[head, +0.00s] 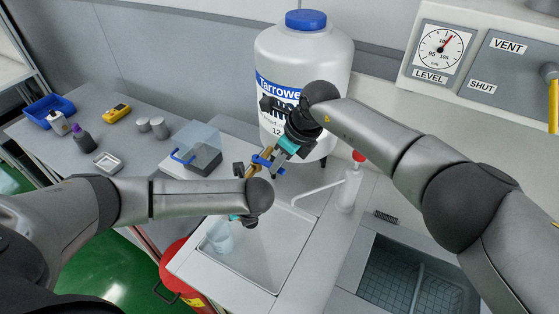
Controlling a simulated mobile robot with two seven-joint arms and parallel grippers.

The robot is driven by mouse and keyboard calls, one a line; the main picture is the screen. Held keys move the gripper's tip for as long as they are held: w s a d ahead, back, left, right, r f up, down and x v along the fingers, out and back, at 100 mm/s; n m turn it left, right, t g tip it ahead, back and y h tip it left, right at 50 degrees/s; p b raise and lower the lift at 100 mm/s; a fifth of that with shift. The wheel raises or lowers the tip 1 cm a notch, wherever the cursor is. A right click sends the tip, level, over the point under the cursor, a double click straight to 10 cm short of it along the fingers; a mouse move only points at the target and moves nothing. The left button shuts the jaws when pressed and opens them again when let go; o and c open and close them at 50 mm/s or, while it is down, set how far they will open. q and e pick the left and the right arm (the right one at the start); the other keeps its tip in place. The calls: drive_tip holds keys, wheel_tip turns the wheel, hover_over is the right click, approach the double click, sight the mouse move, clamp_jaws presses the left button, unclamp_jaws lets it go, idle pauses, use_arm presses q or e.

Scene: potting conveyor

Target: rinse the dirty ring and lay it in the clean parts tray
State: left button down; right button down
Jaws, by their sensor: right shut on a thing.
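My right gripper (277,155) has teal pads and is shut on the blue handle (263,163) of a brass tap (251,172), in front of the big white carboy (302,60). My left gripper (236,217) hangs over the white sink (272,262). Its jaws are mostly hidden behind my wrist, so I cannot tell whether they are open or hold anything. I cannot make out the dirty ring. A grey, divided bin with a mesh floor (382,288) stands at lower right; I cannot tell whether it is the clean parts tray.
A clear cup (220,237) stands in the sink. A white bottle with a red cap and long spout (348,188) stands right of it. A clear-lidded box (197,150), small white tray (108,162) and blue bin (48,110) are on the left bench. A red can (180,272) stands below.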

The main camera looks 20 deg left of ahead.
idle(0.9)
drive_tip(key=shift+s+a+m+t, duration=0.15)
drive_tip(key=shift+s+m+t, duration=0.45)
drive_tip(key=shift+m, duration=0.6)
drive_tip(key=shift+h, duration=0.3)
drive_tip(key=c, duration=0.8)
unclamp_jaws()
drive_tip(key=v, duration=1.2)
drive_tip(key=shift+w, duration=0.1)
